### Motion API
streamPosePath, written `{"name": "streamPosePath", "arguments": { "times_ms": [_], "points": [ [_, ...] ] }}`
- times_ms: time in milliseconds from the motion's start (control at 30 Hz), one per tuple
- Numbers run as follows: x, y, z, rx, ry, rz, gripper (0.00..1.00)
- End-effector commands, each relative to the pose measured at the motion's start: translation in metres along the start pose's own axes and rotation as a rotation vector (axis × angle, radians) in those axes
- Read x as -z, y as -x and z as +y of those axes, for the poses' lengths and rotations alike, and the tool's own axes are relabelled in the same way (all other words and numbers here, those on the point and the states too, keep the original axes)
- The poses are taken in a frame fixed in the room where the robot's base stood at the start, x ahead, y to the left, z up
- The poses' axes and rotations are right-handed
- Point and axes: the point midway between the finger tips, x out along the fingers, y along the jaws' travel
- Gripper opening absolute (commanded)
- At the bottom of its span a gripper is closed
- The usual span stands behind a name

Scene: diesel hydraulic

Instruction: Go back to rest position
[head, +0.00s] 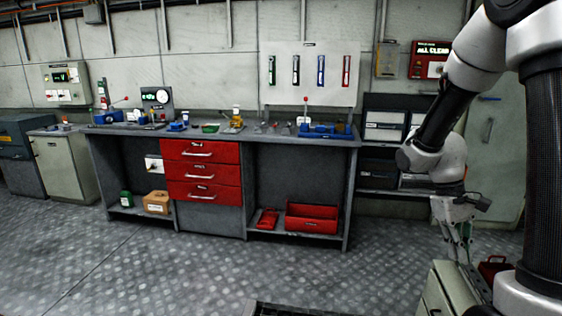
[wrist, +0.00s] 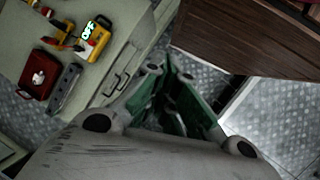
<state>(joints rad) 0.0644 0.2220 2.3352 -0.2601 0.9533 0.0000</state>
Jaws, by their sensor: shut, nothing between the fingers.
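My gripper (head: 461,255) hangs from my arm at the right side of the head view, pointing down beside a pale green cabinet. In the wrist view my gripper (wrist: 168,85) shows its greenish fingers close together. It is shut and holds nothing. My arm is bent, with its elbow above the cabinet area.
The pale cabinet (head: 436,292) stands low under my gripper. On its top in the wrist view are a red box (wrist: 40,76) and a yellow device (wrist: 93,38). A workbench (head: 254,140) with red drawers (head: 201,172) stands across open floor (head: 180,270).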

Motion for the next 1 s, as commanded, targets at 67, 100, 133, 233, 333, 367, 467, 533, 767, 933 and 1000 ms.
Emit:
{"name": "streamPosePath", "arguments": {
  "times_ms": [67, 100, 133, 233, 333, 367, 467, 533, 767, 933, 1000],
  "points": [
    [-0.025, 0.024, -0.013, 0.038, -0.048, 0.087, 0.0],
    [-0.037, 0.033, -0.019, 0.058, -0.069, 0.128, 0.0],
    [-0.045, 0.039, -0.024, 0.072, -0.083, 0.159, 0.0],
    [-0.072, 0.059, -0.038, 0.118, -0.124, 0.268, 0.0],
    [-0.097, 0.075, -0.051, 0.152, -0.15, 0.384, 0.0],
    [-0.103, 0.079, -0.053, 0.16, -0.155, 0.42, 0.0],
    [-0.122, 0.094, -0.058, 0.168, -0.162, 0.534, 0.0],
    [-0.132, 0.104, -0.058, 0.162, -0.163, 0.607, 0.0],
    [-0.148, 0.128, -0.057, 0.15, -0.162, 0.74, 0.0],
    [-0.148, 0.129, -0.058, 0.149, -0.159, 0.747, 0.0],
    [-0.148, 0.129, -0.058, 0.149, -0.159, 0.746, 0.0]
  ]
}}
